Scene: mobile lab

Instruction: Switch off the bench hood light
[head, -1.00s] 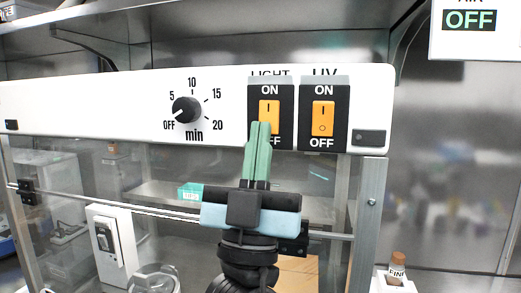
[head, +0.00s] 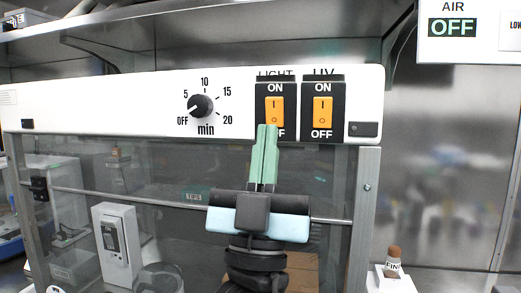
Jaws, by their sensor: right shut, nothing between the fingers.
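The LIGHT switch (head: 276,106) is an orange rocker on a black plate, marked ON above and OFF below, on the white hood panel (head: 120,100). My right gripper (head: 266,128) is shut and empty. Its green fingertips point up and overlap the lower end of the LIGHT rocker, hiding part of its OFF label. I cannot tell whether they touch the rocker. My left gripper is not in view.
The like UV switch (head: 323,112) sits close to the right. A black timer knob (head: 200,106) is at the left, pointing near OFF. Below the panel is a glass front with a horizontal rail (head: 130,199). An AIR OFF sign (head: 453,27) hangs at the upper right.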

